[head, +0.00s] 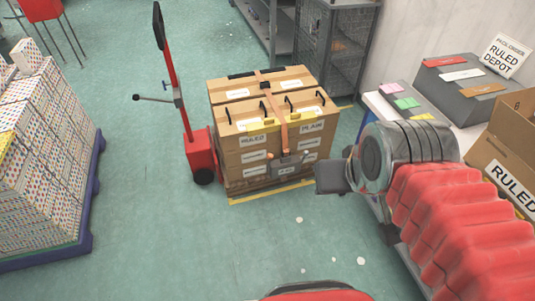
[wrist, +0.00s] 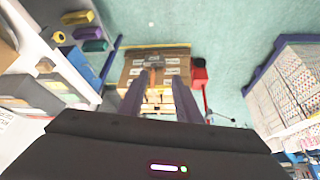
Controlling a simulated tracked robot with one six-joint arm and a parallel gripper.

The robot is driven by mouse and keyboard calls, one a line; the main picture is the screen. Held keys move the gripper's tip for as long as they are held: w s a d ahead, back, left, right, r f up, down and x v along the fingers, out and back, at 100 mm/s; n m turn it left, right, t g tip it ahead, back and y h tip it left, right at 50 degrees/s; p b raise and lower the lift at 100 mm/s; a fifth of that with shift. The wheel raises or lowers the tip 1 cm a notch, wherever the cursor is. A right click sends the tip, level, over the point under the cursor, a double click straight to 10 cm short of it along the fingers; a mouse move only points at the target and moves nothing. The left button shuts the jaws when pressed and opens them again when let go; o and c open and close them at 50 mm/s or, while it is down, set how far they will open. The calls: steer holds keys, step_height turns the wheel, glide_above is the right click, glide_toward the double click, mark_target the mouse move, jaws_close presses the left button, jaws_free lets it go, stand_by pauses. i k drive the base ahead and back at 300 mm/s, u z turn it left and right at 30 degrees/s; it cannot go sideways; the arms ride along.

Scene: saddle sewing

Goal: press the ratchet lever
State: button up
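A stack of cardboard boxes (head: 240,143) labelled PLAIN and RULED stands on the floor in the middle of the head view. An orange strap (head: 284,132) runs over its top and down the front. The grey ratchet with its lever (head: 288,163) sits low on the strap at the front face. My gripper (head: 328,178) is to the right of the ratchet in the picture, apart from it. In the wrist view my gripper (wrist: 158,92) has its two dark fingers spread with nothing held between them.
A red hand truck (head: 200,150) stands against the stack's left side. A pallet of patterned boxes (head: 45,150) is at the left. A table with a grey box (head: 470,100) and a carton (head: 510,150) is at the right. The front floor is mostly clear.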

mark_target(270, 156)
steer(key=u, duration=0.35)
steer(key=i, duration=0.7)
steer(key=u, duration=0.55)
steer(key=i, duration=0.75)
steer(key=u, duration=0.1)
